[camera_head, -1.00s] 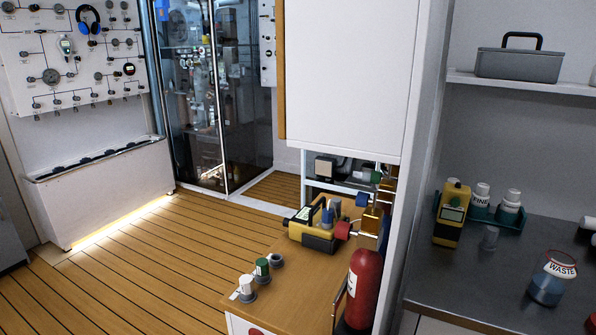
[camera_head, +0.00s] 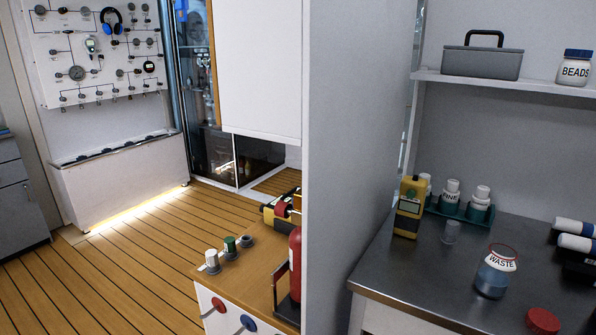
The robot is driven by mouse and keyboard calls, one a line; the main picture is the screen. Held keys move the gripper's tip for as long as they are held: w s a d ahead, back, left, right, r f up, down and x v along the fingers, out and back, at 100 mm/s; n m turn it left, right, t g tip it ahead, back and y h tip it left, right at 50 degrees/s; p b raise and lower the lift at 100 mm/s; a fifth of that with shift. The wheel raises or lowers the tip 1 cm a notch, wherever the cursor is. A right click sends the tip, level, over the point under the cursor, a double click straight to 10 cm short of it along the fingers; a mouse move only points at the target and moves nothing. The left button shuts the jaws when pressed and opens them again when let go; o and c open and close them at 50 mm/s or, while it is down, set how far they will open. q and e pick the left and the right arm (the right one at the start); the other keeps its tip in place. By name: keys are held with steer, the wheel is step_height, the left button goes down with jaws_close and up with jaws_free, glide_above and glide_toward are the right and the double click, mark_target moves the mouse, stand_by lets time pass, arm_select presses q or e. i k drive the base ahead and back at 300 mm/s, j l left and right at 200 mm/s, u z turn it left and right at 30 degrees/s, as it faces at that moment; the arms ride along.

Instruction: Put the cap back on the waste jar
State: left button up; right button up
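The waste jar (camera_head: 496,272) stands upright on the dark steel counter at the right. It is clear glass with a white WASTE label, a red rim line at its mouth and blue-grey contents; its top looks open. A red cap (camera_head: 542,321) lies on the counter in front and to the right of the jar, apart from it, near the bottom edge of the view. Neither of my grippers is in view.
A yellow handheld meter (camera_head: 409,207), a small clear cup (camera_head: 451,232) and a teal rack (camera_head: 459,211) of white-capped bottles stand behind the jar. White-ended cylinders (camera_head: 575,243) lie at right. A grey wall partition (camera_head: 357,150) borders the counter's left. A BEADS jar (camera_head: 574,68) sits on the shelf.

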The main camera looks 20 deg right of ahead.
mark_target(497, 267)
steer(key=k+l, duration=0.3)
steer(key=l, duration=0.15)
steer(key=k+l, duration=0.25)
steer(key=l, duration=0.2)
steer(key=k+l, duration=0.3)
steer(key=l, duration=0.15)
